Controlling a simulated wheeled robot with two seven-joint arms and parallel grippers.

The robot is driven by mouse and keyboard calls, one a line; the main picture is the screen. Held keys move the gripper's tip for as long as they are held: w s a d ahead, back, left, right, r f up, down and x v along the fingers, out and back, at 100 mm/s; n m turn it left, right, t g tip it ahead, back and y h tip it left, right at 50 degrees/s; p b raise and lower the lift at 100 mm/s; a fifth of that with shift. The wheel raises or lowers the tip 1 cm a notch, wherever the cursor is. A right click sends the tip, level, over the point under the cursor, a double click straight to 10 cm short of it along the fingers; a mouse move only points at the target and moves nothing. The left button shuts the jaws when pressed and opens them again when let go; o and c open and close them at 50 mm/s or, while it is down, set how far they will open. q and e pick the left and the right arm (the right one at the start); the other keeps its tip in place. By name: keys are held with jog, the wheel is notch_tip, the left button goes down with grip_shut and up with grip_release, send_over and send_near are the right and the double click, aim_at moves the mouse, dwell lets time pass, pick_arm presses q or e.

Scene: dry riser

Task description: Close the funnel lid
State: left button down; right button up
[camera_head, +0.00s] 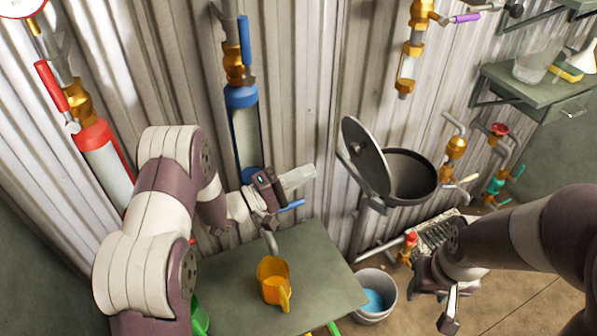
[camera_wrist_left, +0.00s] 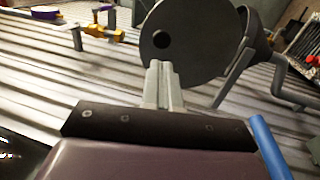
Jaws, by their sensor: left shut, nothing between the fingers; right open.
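The grey funnel (camera_head: 412,190) is mounted by the corrugated wall, and its dark bowl is uncovered. Its round lid (camera_head: 362,150) stands up, tilted, at the left side of the rim. My left gripper (camera_head: 308,174) is shut and empty, a little left of the lid, apart from it in the head view. In the left wrist view, the shut fingers (camera_wrist_left: 162,72) point at the lid (camera_wrist_left: 190,38), with the funnel (camera_wrist_left: 258,42) behind it to the right; contact cannot be told there. My right gripper (camera_head: 447,300) is open, low at the right below the funnel, partly hidden by its arm.
A green table (camera_head: 325,270) with a yellow jug (camera_head: 273,283) stands below my left gripper. A bucket (camera_head: 374,296) is on the floor beside it. A pipe with a blue handle (camera_head: 243,105) is on the wall behind my left arm. A shelf (camera_head: 530,90) is at the upper right.

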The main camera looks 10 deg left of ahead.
aim_at(353, 150)
pick_arm(q)
jog(key=p+x, duration=0.1)
jog(key=x, duration=0.8)
jog(key=shift+w+d+r, duration=0.1)
jog(key=shift+w+d, duration=0.05)
jog(key=shift+w, duration=0.05)
